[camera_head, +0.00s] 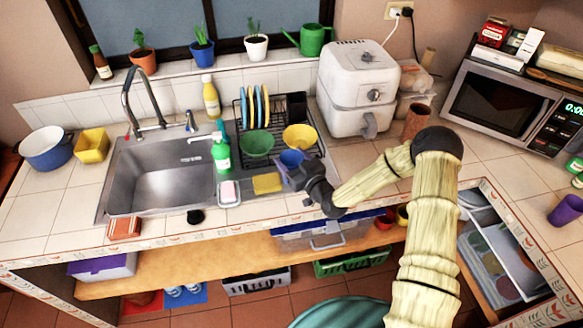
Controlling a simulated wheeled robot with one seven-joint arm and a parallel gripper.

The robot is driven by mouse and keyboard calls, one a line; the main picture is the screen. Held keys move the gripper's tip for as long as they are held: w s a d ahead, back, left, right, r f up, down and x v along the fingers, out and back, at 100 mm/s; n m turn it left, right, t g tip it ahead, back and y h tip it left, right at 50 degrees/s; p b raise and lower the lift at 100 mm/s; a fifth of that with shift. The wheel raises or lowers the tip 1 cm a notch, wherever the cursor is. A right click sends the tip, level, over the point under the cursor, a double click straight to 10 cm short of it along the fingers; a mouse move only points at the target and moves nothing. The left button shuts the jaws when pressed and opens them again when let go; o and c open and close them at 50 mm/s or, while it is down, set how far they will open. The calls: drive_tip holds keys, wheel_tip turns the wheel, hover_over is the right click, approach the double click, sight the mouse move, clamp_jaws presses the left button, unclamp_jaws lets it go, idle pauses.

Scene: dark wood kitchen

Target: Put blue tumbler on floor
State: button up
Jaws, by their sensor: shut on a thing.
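The blue tumbler (291,158) is at the front right corner of the dish rack, in front of the yellow bowl. Its lower part is hidden by my gripper (296,172). My gripper reaches in from the right over the counter's front edge and is shut on the tumbler. The fingertips are small and dark here, so the exact contact is hard to see. The floor (205,313) is red-brown tile, showing below the counter's open shelf.
The dish rack (318,150) holds plates, a green bowl (257,144) and a yellow bowl (300,137). A yellow sponge (267,183) and soap bottle (221,155) are close left. Crates (352,262) stand under the shelf. A purple cup (565,210) is far right.

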wheel_tip(320, 180, down, 3)
drive_tip(key=shift+f+p, duration=0.2)
drive_tip(key=shift+p, duration=0.45)
drive_tip(key=shift+f, duration=0.4)
drive_tip(key=shift+f, duration=0.2)
drive_tip(key=o, duration=1.3)
drive_tip(key=shift+o, duration=0.2)
drive_tip(key=shift+r, duration=0.1)
drive_tip(key=shift+r, duration=0.1)
drive_tip(key=b+v, duration=0.5)
drive_tip(key=v, duration=0.7)
